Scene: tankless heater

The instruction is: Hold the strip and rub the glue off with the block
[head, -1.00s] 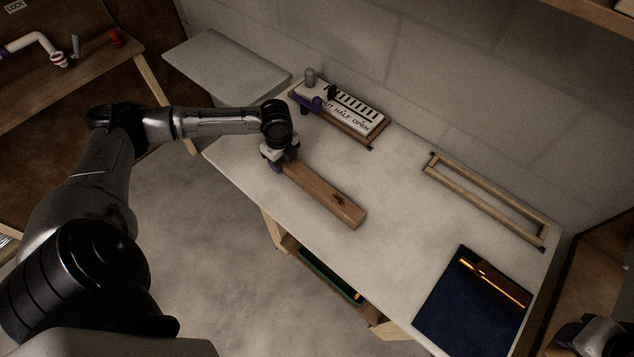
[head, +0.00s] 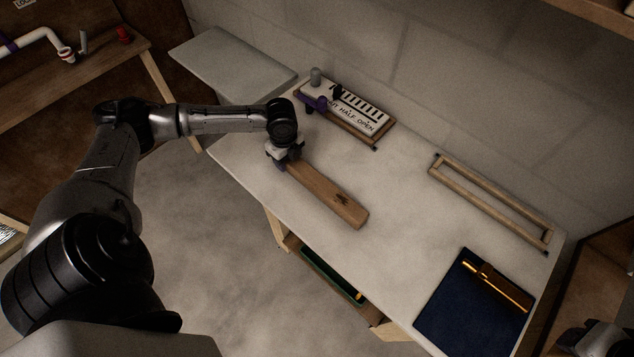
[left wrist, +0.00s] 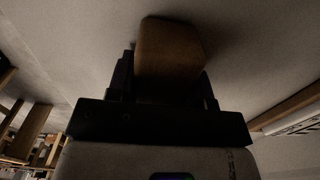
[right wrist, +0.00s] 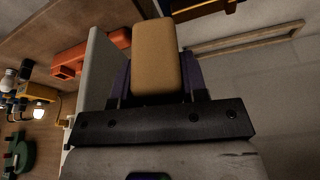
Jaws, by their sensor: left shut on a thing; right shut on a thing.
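A long brown wooden strip (head: 325,192) lies slantwise on the pale worktable, with a dark glue patch (head: 342,199) near its right end. My left gripper (head: 284,158) is shut on the strip's left end. In the left wrist view the strip's end (left wrist: 168,48) stands between the fingers. My right gripper (right wrist: 154,85) is shut on a tan block (right wrist: 153,50), which sticks out beyond its fingers. In the head view only a dark part of the right arm shows at the lower right corner, away from the strip; the block is not seen there.
A dark blue mat (head: 455,323) with a brown and yellow tool (head: 500,284) lies at the table's right. An empty wooden frame (head: 490,203) and a labelled board (head: 352,111) lie along the wall side. The tabletop (head: 400,225) between strip and frame is clear.

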